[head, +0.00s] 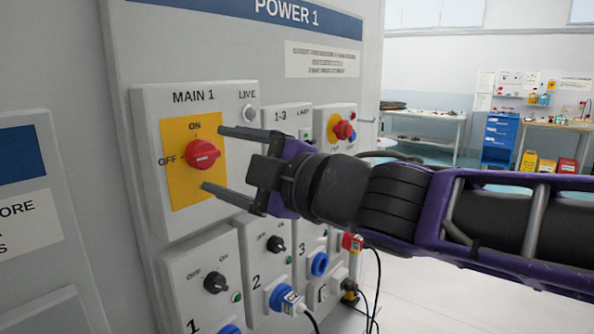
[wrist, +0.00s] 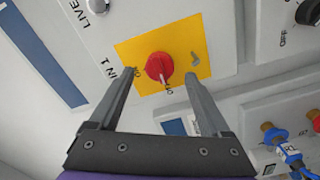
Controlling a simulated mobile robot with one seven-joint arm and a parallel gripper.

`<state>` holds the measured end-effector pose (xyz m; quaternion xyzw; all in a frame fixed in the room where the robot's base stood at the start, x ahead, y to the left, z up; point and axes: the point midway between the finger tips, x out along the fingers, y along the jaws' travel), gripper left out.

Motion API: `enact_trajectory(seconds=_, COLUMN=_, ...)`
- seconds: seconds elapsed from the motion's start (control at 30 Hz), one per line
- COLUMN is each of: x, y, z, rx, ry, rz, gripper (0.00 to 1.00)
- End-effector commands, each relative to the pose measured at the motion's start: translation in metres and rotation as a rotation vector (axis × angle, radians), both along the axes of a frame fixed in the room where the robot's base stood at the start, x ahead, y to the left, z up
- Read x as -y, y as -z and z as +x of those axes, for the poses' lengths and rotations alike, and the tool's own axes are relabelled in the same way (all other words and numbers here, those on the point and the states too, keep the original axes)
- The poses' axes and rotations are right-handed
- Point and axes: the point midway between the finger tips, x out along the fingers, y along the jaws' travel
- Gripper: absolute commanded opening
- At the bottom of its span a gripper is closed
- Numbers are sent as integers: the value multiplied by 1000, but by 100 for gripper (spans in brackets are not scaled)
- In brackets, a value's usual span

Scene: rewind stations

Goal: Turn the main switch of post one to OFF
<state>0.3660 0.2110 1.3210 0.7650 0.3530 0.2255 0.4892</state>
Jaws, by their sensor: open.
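The red main switch (head: 203,154) sits on a yellow plate (head: 181,190) under the label MAIN 1, with ON marked above and OFF at left. In the wrist view the red knob (wrist: 159,66) shows whole, its grip bar seeming to lie along the line to the OFF mark; which end points there is hard to tell. My gripper (head: 212,158) is open in front of the plate. In the wrist view my gripper (wrist: 160,74) has one finger on each side of the knob, apart from it. The LIVE lamp (head: 248,114) looks pale.
Below are smaller black switches (head: 215,283) with blue sockets (head: 283,297) and plugged cables. A box with a red and yellow button (head: 341,127) is at right. The floor at right looks clear.

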Motion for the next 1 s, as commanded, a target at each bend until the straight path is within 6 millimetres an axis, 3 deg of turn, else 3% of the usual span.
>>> enact_trajectory(seconds=0.5, x=66, y=-7, z=-56, rx=2, ry=1, rz=4, gripper=81)
enact_trajectory(seconds=1.0, x=97, y=-1, z=-79, rx=5, ry=7, rz=4, gripper=81)
